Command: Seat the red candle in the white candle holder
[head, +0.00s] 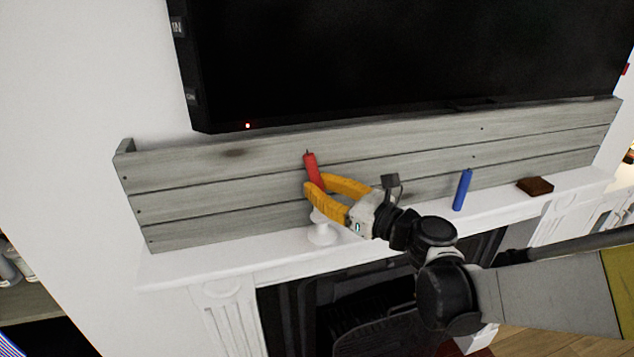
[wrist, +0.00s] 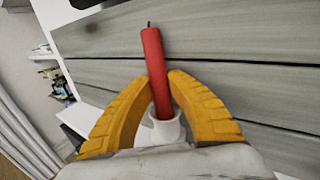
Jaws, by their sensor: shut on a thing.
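The red candle (head: 311,165) is held over the mantel, its dark wick up, tilted a little to the left in the picture. My gripper (head: 316,186) is shut on it with its yellow fingers on either side. The white candle holder (head: 322,234) stands on the mantel just below, its upper part partly hidden by the fingers. In the wrist view the candle (wrist: 154,62) leans between the fingertips (wrist: 161,84), and its lower end meets the holder's rim (wrist: 166,130). I cannot tell whether that end is inside the cup or just above it.
A blue candle (head: 462,190) stands on the white mantel shelf (head: 410,216) to the right, with a small brown box (head: 535,187) farther right. Grey wooden planks (head: 210,185) rise behind the shelf, below a black television (head: 400,60). The shelf left of the holder is clear.

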